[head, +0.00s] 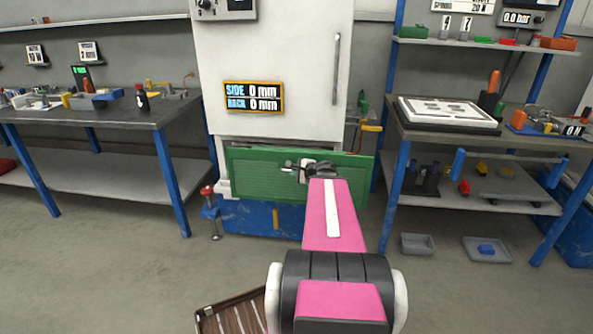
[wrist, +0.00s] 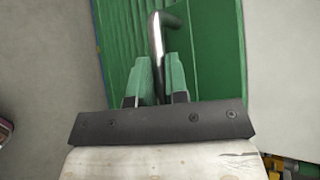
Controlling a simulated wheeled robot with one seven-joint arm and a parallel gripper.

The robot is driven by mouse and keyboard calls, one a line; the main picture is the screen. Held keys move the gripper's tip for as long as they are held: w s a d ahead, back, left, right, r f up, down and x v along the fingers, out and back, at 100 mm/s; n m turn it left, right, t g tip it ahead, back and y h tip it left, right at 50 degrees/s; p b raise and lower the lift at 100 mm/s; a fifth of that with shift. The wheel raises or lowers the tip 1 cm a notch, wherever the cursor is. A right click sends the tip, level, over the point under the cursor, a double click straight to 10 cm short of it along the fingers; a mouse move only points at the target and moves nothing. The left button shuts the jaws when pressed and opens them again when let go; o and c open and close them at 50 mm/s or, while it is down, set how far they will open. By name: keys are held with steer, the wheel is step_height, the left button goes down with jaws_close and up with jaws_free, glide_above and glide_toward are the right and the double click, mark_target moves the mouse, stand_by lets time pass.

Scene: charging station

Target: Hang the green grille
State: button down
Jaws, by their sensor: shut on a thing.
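The green grille (head: 262,172) is a wide flat panel in front of the lower part of the white cabinet (head: 275,60). It looks slightly tilted, its right end sticking out past the cabinet. My gripper (head: 300,167) is at the middle of the panel's face. In the wrist view, my gripper (wrist: 159,85) has its green fingers shut on a bent metal handle, with the green grille (wrist: 215,50) behind it. Whether the panel touches the cabinet is hidden. A display (head: 253,97) on the cabinet reads SIDE 0 mm and BACK 0 mm.
A blue base (head: 245,217) with a red-topped foot (head: 208,190) stands below the panel. A workbench (head: 120,115) stands at left and a shelf rack (head: 480,140) at right. A slatted wooden crate (head: 232,315) lies on the floor near me. Open floor lies at left.

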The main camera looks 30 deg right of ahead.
steer(key=shift+s+a, duration=0.5)
steer(key=shift+s, duration=0.25)
steer(key=shift+s+a, duration=0.5)
steer(key=shift+s, duration=0.25)
steer(key=shift+s+a, duration=0.5)
steer(key=shift+s, duration=0.25)
